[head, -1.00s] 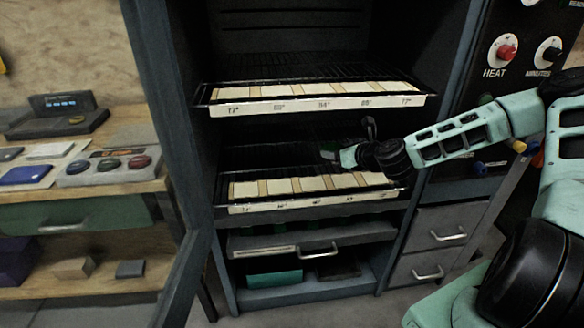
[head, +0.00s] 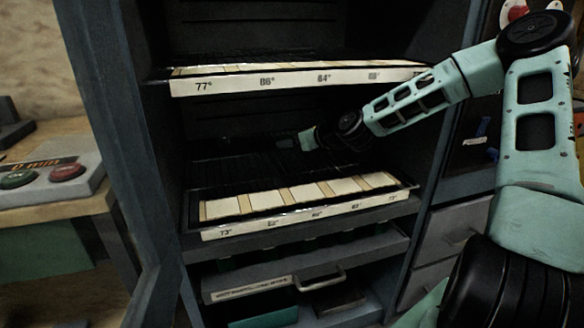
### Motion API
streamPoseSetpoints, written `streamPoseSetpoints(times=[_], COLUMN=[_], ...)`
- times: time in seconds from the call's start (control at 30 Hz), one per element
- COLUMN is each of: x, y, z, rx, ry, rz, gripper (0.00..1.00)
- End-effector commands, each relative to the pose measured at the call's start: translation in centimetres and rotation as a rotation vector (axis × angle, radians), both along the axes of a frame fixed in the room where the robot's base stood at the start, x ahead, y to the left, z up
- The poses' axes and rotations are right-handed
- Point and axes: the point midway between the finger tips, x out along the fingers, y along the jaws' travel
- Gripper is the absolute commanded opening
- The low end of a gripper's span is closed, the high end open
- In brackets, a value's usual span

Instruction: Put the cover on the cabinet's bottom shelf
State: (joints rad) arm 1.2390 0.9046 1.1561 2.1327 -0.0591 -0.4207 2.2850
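The cabinet (head: 418,170) stands open in front of me in the head view. Its upper shelf (head: 290,82) and lower shelf (head: 310,218) carry pale strips and temperature labels on their front edges. My gripper (head: 284,144) is inside the cabinet, between these two shelves and above the back of the lower one. Its fingers are dark against the dark interior, so I cannot tell whether they are open or shut or hold anything. I cannot clearly pick out the cover; the dark area around the gripper may hide it.
Below the lower shelf is a drawer (head: 270,289) with a handle. A teal box (head: 262,311) and a dark box (head: 338,300) sit beneath it. An open door (head: 160,285) stands at the left, beside a wooden bench (head: 70,210) with a button panel. Drawers (head: 452,235) are at the right.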

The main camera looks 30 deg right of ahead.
Motion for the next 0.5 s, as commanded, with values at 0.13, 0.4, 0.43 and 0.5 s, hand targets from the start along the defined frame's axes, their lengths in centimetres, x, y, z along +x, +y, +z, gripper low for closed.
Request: streamPoseSetpoints(times=[0.13, 0.4, 0.43, 0.5], x=[0.0, 0.0, 0.0, 0.0], y=[0.0, 0.0, 0.0, 0.1], z=[-2.0, -6.0, -6.4, -6.8], rx=[0.000, 0.000, -0.001, 0.000], ry=[-0.001, 0.000, 0.000, -0.001], rz=[0.000, 0.000, 0.000, 0.001], gripper=[0.35, 0.35, 0.35, 0.35])
